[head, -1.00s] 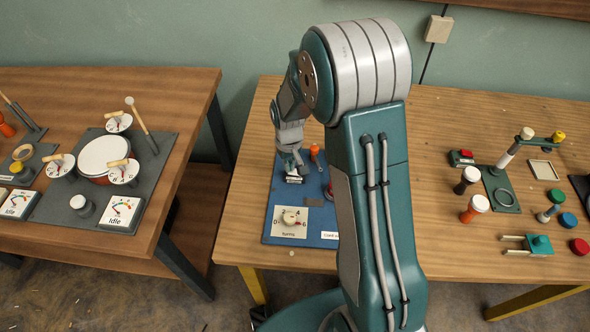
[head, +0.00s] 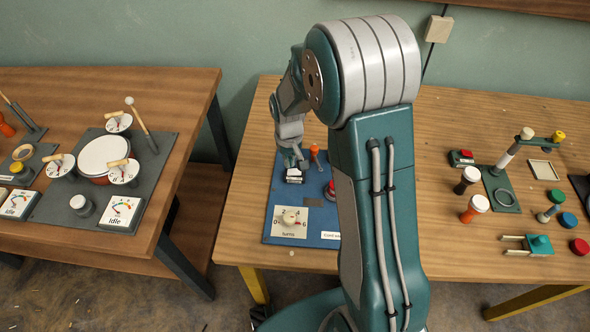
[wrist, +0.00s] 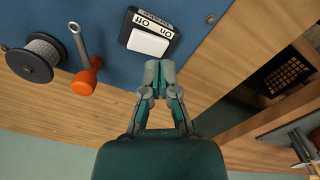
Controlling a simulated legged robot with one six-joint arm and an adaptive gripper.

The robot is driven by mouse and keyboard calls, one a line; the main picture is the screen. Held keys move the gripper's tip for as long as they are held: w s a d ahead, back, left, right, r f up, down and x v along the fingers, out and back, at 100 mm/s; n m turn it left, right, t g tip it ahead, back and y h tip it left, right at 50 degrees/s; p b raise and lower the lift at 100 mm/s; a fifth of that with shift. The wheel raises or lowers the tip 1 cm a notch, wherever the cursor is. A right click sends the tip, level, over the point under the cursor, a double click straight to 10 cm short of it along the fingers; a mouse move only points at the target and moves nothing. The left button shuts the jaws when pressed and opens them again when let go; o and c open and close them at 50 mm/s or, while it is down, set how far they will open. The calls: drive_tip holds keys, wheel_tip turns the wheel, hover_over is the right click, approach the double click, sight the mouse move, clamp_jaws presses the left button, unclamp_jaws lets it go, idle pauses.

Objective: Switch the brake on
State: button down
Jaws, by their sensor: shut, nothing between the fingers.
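A black and white rocker switch (wrist: 149,36) with upside-down ON-type lettering sits on the blue board (wrist: 197,22) in the wrist view. Its small nameplate is too small to read with certainty. The switch also shows in the head view (head: 293,176), near the board's upper left edge. My gripper (wrist: 159,70) is shut and empty, its fingertips close beside the near edge of the switch's white rocker; I cannot tell if they touch. In the head view my gripper (head: 298,163) is just above the switch.
An orange-knobbed lever (wrist: 84,78) and a dark spool (wrist: 43,57) stand left of the switch in the wrist view. A turns dial (head: 290,221) sits on the board's front. My arm hides the board's right part. A drum (head: 104,155) stands on the left table.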

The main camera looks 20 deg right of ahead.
drive_tip(key=shift+r, duration=2.25)
drive_tip(key=shift+r, duration=0.2)
wheel_tip(320, 180, up, 7)
drive_tip(key=t, duration=0.1)
hover_over(289, 172)
drive_tip(key=s, duration=0.4)
drive_tip(key=s+r+t, duration=0.2)
drive_tip(key=s+r, duration=0.4)
drive_tip(key=s, duration=0.3)
drive_tip(key=s+r+m+t, duration=0.1)
drive_tip(key=s+r+t, duration=0.1)
drive_tip(key=s+r, duration=0.4)
drive_tip(key=s, duration=0.4)
drive_tip(key=shift+t, duration=0.3)
drive_tip(key=shift+d, duration=0.1)
